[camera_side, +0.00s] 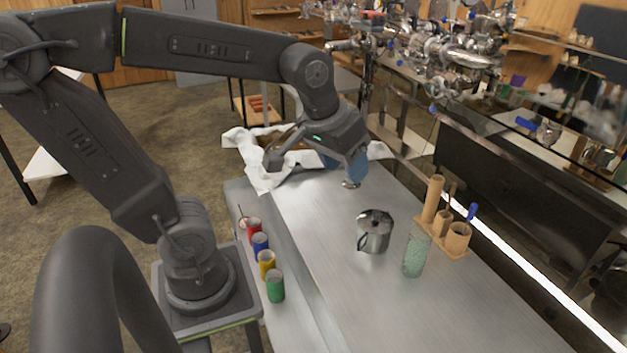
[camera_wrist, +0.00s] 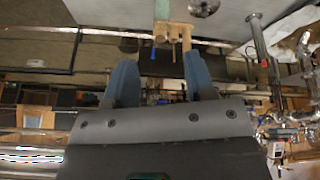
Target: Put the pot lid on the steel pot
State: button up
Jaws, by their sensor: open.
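The steel pot (camera_side: 373,240) stands upright on the metal table, with its handle toward the left. A shiny round surface with dark patches covers its top and looks like the pot lid (camera_side: 375,217); I cannot tell how well it is seated. A shiny round metal top (camera_wrist: 203,6) is cut by the upper edge of the wrist view. My gripper (camera_side: 347,172) is behind the pot, slightly left and above the table. Its blue fingers (camera_wrist: 160,80) are apart, with nothing held between them. A small shiny thing (camera_side: 350,184) shows just below the fingertips; I cannot tell what it is.
A glass of green beads (camera_side: 415,252) stands right of the pot, and a wooden holder (camera_side: 457,240) behind it. Red, blue, yellow and green cans (camera_side: 275,286) line the left edge. A white cloth (camera_side: 262,165) lies at the far end. The front of the table (camera_side: 440,325) is clear.

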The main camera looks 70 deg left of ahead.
jog(key=s+d+m+t, duration=0.1)
jog(key=s+d+m, duration=0.1)
jog(key=s, duration=0.4)
jog(key=shift+s+f+m, duration=0.2)
jog(key=shift+f+m, duration=0.25)
jog(key=shift+m, duration=0.45)
dwell(1.2)
